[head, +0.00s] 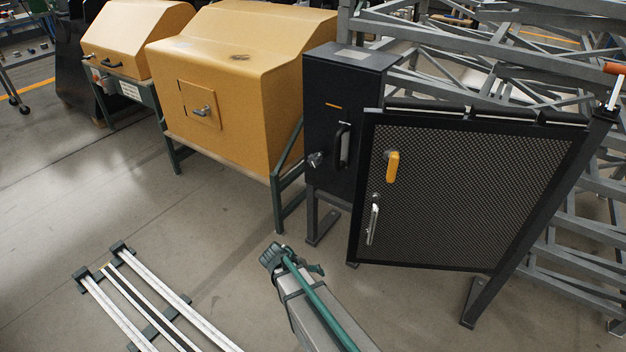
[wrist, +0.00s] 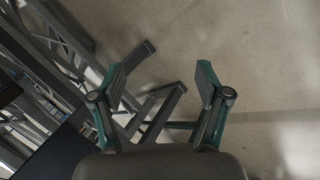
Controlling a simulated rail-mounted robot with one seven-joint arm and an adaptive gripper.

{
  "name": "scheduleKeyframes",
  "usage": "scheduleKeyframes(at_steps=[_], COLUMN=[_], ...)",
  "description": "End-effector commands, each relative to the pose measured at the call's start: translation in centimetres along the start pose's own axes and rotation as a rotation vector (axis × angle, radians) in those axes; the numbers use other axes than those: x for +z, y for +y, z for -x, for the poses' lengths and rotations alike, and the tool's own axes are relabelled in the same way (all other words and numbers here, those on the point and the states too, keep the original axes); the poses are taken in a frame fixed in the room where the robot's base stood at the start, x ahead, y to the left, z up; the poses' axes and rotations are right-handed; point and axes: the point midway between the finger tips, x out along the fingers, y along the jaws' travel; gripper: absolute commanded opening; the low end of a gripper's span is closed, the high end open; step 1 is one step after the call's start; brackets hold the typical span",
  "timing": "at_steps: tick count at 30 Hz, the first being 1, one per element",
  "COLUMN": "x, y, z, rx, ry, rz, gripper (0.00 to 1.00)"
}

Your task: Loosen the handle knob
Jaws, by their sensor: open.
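The dark cabinet (head: 345,75) has a small silver knob (head: 317,160) low on its front, beside a black bar handle (head: 343,147). The mesh door (head: 480,190) carries a yellow handle (head: 392,166) and, lower, a silver lever handle (head: 373,222). I cannot tell which of these the task calls the handle knob. My gripper (wrist: 160,68) is open in the wrist view, with nothing between its fingers, above the floor. No knob or handle shows in the wrist view. I cannot make out the open fingers clearly in the head view.
Yellow machine housings (head: 230,75) stand left of the cabinet on green legs. Grey metal trusses (head: 450,65) fill the space behind the mesh door. Rails (head: 165,305) lie on the floor at lower left. Bare floor (head: 90,190) is open at left.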

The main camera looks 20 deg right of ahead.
Motion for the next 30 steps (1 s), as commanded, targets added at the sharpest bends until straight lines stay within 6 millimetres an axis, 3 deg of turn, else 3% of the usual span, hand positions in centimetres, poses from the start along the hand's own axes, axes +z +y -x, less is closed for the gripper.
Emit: scheduleKeyframes(at_steps=[1,5,8,13,18,21,25,30], x=[-2.9,-10.0,-15.4,-23.2,-26.6,-27.3,-27.8,-28.6], y=[-0.5,1.6,3.7,8.3,11.3,12.1,12.5,13.2], z=[-1.3,0.0,2.2,8.7,14.1,15.7,16.5,16.1], rx=[0.037,0.143,0.219,0.297,0.275,0.245,0.218,0.212], ry=[0.062,0.241,0.407,0.745,0.997,1.079,1.128,1.139], rz=[-0.050,-0.213,-0.369,-0.685,-0.919,-1.002,-1.058,-1.071], gripper=[0.76,0.76,0.76,0.76,0.76,0.76,0.76,0.76])
